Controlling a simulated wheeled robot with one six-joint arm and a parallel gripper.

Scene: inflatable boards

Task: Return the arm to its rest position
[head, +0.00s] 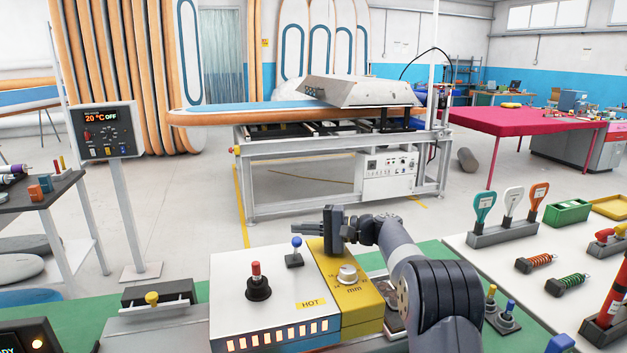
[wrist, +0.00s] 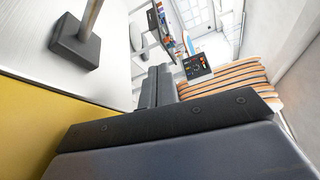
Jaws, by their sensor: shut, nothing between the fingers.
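My arm (head: 428,285) reaches up from the bottom right in the head view and bends left. My gripper (head: 333,222) is above the back part of the white and yellow control box. In the wrist view its two dark fingers (wrist: 157,85) are together with nothing between them. The box's white panel (head: 230,285) carries a red-topped lever (head: 257,282) and a blue-topped lever (head: 295,252). Its yellow panel (head: 352,305) carries a silver knob (head: 347,273). I cannot tell from these views whether the gripper touches the box.
A display on a post (head: 106,130) reads 20 °C OFF at the left. A metal frame (head: 340,170) with a long board stands ahead. To the right a white bench (head: 485,250) holds colored-handled tools and a green bin (head: 567,213). The floor between is mostly clear.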

